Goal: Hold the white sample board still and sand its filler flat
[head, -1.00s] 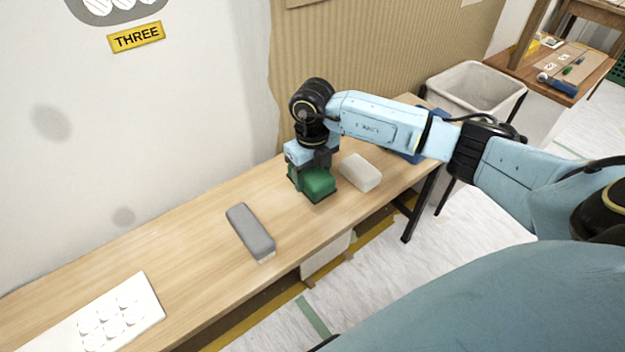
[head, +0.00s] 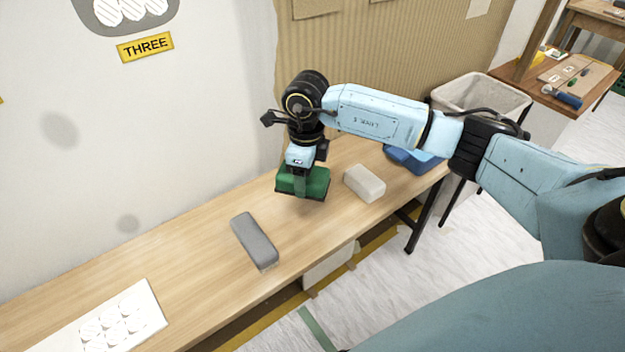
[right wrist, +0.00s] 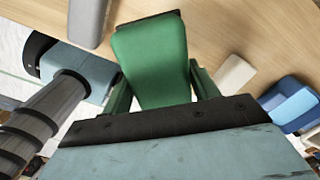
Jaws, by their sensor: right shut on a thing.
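The white sample board (head: 122,318) lies flat at the near left end of the bench, with several round hatched filler spots on it. My right gripper (head: 301,180) is shut on a green sanding block (head: 314,183) with a dark underside, above the bench toward its far half. The green block also fills the middle of the right wrist view (right wrist: 152,62), between the two fingers (right wrist: 160,88). The block is well away from the board. My left gripper is not in view.
A grey block (head: 254,240) lies on the wooden bench (head: 205,262) between the board and my right gripper. A cream block (head: 364,183) and a blue object (head: 412,158) lie farther right. A bin (head: 482,100) stands beyond. The wall borders the bench's back edge.

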